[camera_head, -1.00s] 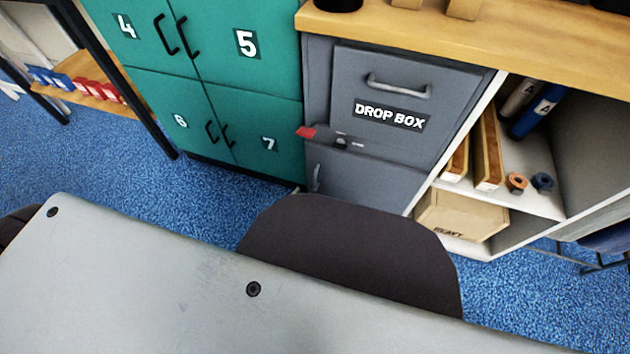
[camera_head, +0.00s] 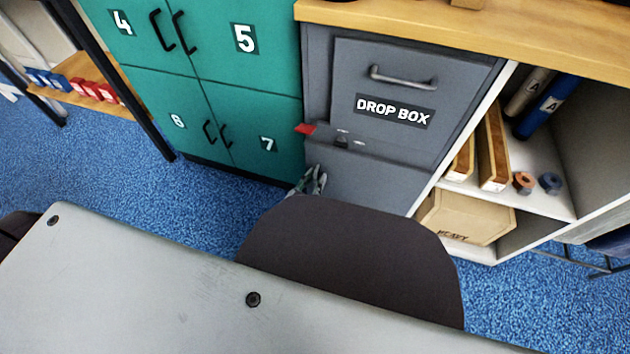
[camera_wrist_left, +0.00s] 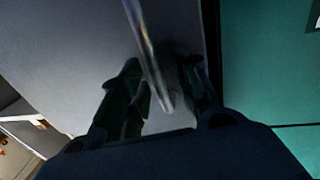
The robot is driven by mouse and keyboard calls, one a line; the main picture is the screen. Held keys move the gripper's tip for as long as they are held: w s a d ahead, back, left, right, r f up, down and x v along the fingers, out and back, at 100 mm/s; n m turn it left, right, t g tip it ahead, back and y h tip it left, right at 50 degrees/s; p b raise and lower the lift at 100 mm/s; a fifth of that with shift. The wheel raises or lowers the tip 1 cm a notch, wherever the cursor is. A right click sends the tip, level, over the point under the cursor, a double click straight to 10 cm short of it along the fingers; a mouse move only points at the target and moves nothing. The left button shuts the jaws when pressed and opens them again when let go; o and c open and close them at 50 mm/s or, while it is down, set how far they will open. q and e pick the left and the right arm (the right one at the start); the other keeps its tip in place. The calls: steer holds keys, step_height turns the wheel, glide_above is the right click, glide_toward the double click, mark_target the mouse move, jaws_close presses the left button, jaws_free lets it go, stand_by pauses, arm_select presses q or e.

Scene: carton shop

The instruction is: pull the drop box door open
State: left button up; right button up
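The grey drop box (camera_head: 400,145) stands at the top middle, with a labelled upper panel and a horizontal handle (camera_head: 402,78) on it. Below is a plain grey lower door (camera_head: 365,188), partly hidden by my own body. My left gripper (camera_head: 313,181) is at the left edge of this lower door. In the left wrist view a metal bar handle (camera_wrist_left: 147,45) runs between the two dark fingers of my left gripper (camera_wrist_left: 165,85). The fingers look apart, on either side of the bar; contact is unclear. My right gripper is not in view.
Green lockers (camera_head: 245,85) stand directly left of the drop box. A white shelf unit (camera_head: 545,190) with tubes and a brown carton (camera_head: 465,217) is on the right. A wooden top (camera_head: 430,30) runs above. Blue carpet (camera_head: 90,170) is clear at left.

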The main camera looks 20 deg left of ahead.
arm_select(q)
jaws_close()
steer(key=shift+s, duration=0.15)
stand_by(0.5)
